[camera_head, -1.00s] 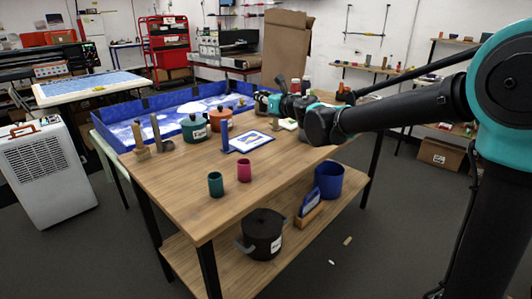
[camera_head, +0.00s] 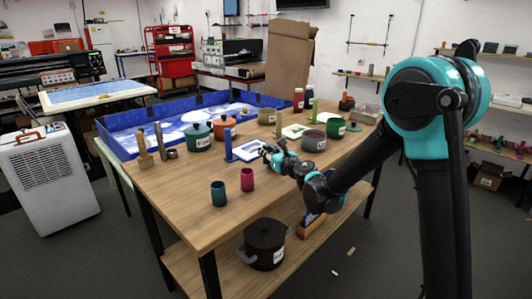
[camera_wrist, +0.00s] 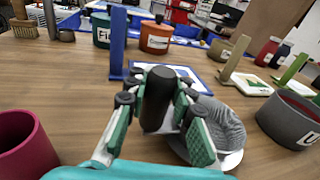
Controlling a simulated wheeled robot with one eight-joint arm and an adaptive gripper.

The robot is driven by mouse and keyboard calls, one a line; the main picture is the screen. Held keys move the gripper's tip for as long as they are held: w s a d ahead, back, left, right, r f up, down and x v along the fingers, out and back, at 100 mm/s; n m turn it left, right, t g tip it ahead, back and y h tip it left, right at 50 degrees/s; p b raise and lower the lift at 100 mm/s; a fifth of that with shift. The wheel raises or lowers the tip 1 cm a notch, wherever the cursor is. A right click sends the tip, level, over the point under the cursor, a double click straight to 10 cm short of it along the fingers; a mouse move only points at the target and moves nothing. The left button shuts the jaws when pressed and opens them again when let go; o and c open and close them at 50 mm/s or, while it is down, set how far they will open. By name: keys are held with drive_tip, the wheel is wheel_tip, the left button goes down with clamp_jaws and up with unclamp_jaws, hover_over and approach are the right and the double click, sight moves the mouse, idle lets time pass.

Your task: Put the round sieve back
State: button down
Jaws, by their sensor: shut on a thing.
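My gripper (camera_wrist: 158,105) is shut on a dark cylindrical handle in the wrist view. A grey, ridged round piece with a pale rim, which looks like the round sieve (camera_wrist: 228,128), shows just right of the handle, partly behind a finger. How it joins the handle is hidden.
A blue upright post with a framed print (camera_head: 248,150) stands just beyond my gripper. A grey pot (camera_head: 313,141) and a green pot (camera_head: 336,128) stand to the right. Teal (camera_head: 218,194) and pink (camera_head: 247,180) cups stand front left. Bare wood lies between them and my gripper.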

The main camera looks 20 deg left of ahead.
drive_tip(key=shift+f, duration=0.4)
drive_tip(key=c, duration=1.3)
unclamp_jaws()
drive_tip(key=shift+f, duration=0.15)
drive_tip(key=shift+s+d, duration=0.1)
drive_tip(key=shift+d, duration=0.05)
drive_tip(key=v, duration=1.1)
drive_tip(key=shift+s+d, duration=0.25)
